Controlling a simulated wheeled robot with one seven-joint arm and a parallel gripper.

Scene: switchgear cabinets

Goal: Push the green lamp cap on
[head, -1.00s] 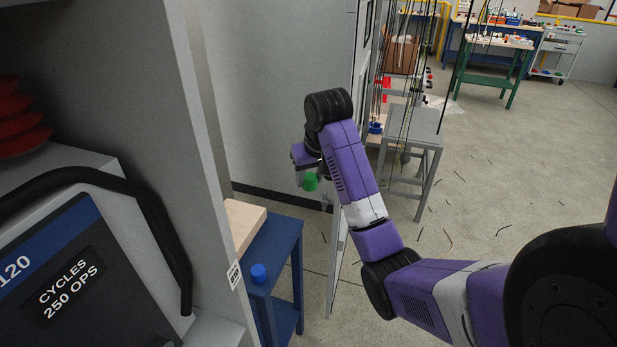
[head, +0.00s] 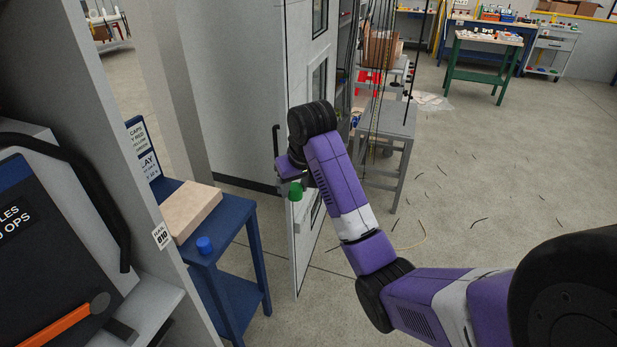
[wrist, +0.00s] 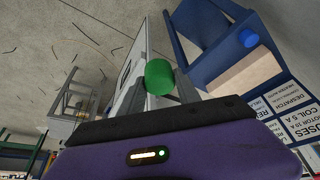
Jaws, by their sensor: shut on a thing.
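The green lamp cap (head: 295,191) is at the end of my purple arm in the head view, held in the air. It also shows in the wrist view (wrist: 160,77) as a short green cylinder. My gripper (head: 290,178) is shut on the green cap; in the wrist view the grey fingers (wrist: 162,91) come up to it and are partly hidden by it. The cap is in front of a tall grey cabinet door (head: 301,235) in the head view. No lamp for the cap can be made out.
A blue table (head: 229,216) at left bears a beige block (head: 191,208) and a blue cap (head: 204,245). A grey cabinet with an orange-handled lever (head: 62,322) is nearest at left. A grey stool (head: 388,120) stands behind my arm. Floor at right is mostly open.

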